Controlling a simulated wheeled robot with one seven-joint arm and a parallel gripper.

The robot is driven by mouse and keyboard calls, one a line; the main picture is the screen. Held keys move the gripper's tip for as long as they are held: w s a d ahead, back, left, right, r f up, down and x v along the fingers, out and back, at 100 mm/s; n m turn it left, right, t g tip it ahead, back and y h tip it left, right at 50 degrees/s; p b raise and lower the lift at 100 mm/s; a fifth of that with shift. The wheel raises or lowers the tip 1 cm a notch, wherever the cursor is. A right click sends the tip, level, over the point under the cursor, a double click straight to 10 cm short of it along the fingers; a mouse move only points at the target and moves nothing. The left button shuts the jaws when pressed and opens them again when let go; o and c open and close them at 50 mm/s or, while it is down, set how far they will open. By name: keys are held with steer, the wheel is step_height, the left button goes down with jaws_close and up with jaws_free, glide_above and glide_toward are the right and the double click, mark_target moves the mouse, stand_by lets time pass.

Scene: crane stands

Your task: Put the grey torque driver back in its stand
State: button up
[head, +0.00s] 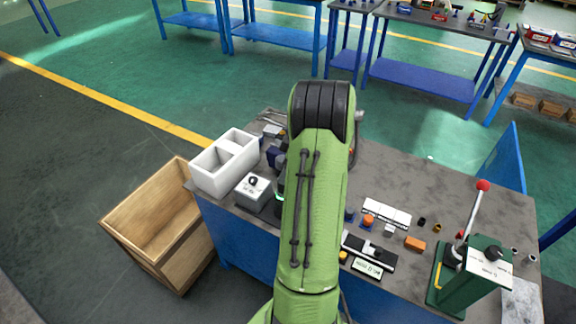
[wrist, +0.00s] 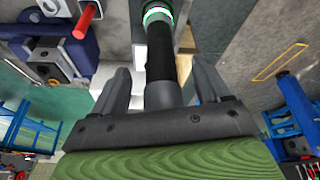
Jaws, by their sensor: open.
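A tool that looks like the torque driver (wrist: 160,52) stands between my fingers in the wrist view. It has a black shaft or grip, a green-and-white ring at its top end and a grey part near my palm. My gripper (wrist: 162,70) is open, with one finger on each side of it and visible space between. I cannot tell whether either finger touches it. In the head view my arm hides the gripper and most of the tool's area. The stand cannot be picked out with certainty.
The grey workbench (head: 400,178) holds a white divided bin (head: 224,163), a grey box with a black knob (head: 254,188) and a green lever press (head: 470,272). A wooden crate (head: 160,222) stands on the floor at left. A red rod (wrist: 84,22) juts near my left finger.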

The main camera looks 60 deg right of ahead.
steer(key=p+v, duration=0.3)
steer(key=v, duration=0.2)
stand_by(0.3)
steer(key=shift+r, duration=0.15)
steer(key=p+v, duration=0.4)
steer(key=v, duration=1.1)
steer(key=shift+r+p, duration=0.3)
steer(key=shift+p, duration=0.05)
steer(key=shift+s+a, duration=0.1)
